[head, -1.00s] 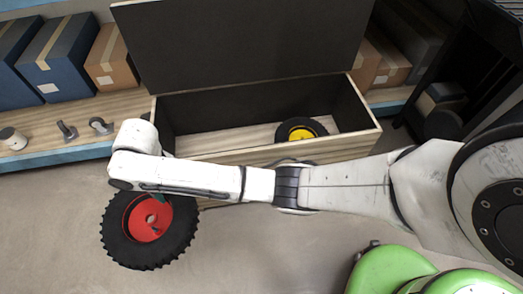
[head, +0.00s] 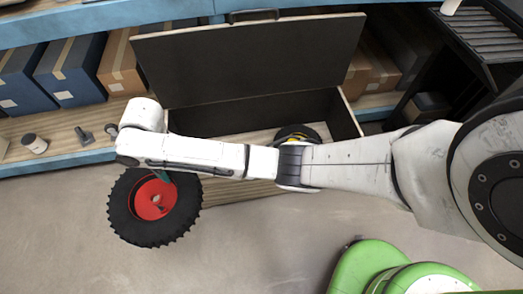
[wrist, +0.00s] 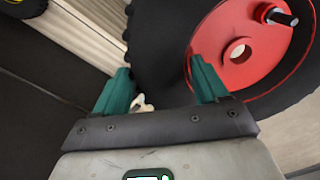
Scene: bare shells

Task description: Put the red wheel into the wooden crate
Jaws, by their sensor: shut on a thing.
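The red wheel (head: 153,199), a red hub in a thick black tyre, hangs under the end of my arm in front of the wooden crate, at its left. In the wrist view the red wheel (wrist: 240,50) is large, with one finger at its hub and the other beyond the tyre. My gripper (wrist: 160,85) has teal fingers and is shut on the wheel's tyre and rim. The open wooden crate (head: 350,118) stands behind my arm, its dark lid raised. A yellow-hubbed wheel (head: 296,132) lies inside at the right, partly hidden by my arm.
Shelves with blue boxes (head: 70,68) and brown boxes stand behind and left. A small can (head: 34,143) and metal parts sit on the low shelf. A dark rack (head: 485,50) stands at the right. Grey floor (head: 260,245) in front is clear.

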